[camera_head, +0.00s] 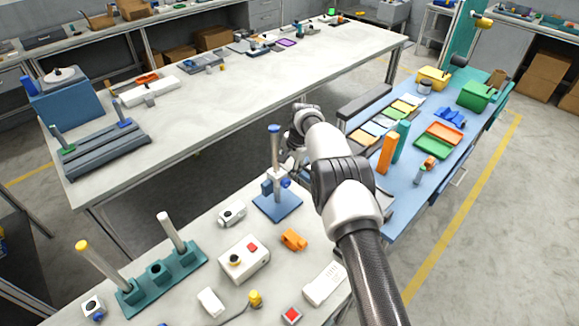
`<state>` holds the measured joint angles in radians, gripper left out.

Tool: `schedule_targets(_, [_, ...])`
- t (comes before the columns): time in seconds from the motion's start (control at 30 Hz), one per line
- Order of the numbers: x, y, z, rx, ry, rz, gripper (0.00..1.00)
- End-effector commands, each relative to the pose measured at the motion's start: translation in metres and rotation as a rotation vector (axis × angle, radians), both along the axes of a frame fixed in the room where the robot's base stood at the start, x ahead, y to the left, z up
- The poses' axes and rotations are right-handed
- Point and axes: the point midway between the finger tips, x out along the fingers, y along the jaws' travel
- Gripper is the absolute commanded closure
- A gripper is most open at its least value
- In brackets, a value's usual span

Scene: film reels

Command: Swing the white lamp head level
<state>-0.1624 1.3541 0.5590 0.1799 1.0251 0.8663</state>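A blue stand (283,205) with an upright blue-topped post (275,148) stands near the back edge of the near table. A small white block (280,174) sits on the post above the base, with blue parts beside it. It may be the lamp head; its tilt is too small to read. My gripper (291,165) is at the right side of this post, close to the white block. My own wrist hides most of the gripper, so its fingers and any contact cannot be made out.
A small white device (232,212), a white control box (243,260) and an orange part (293,240) lie around the stand. A teal rack (160,277) with posts is at the left. A blue table (405,181) with trays is at the right. A gap separates the far bench (240,85).

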Motion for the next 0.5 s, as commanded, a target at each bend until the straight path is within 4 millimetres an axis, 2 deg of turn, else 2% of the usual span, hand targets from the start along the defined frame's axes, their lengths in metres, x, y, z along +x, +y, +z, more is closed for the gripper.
schedule_targets(0.23, [0.0004,-0.0003,0.0001,0.000,-0.001,0.000,0.44])
schedule_targets(0.5, [0.0008,-0.0006,0.0007,0.000,-0.003,-0.001,0.43])
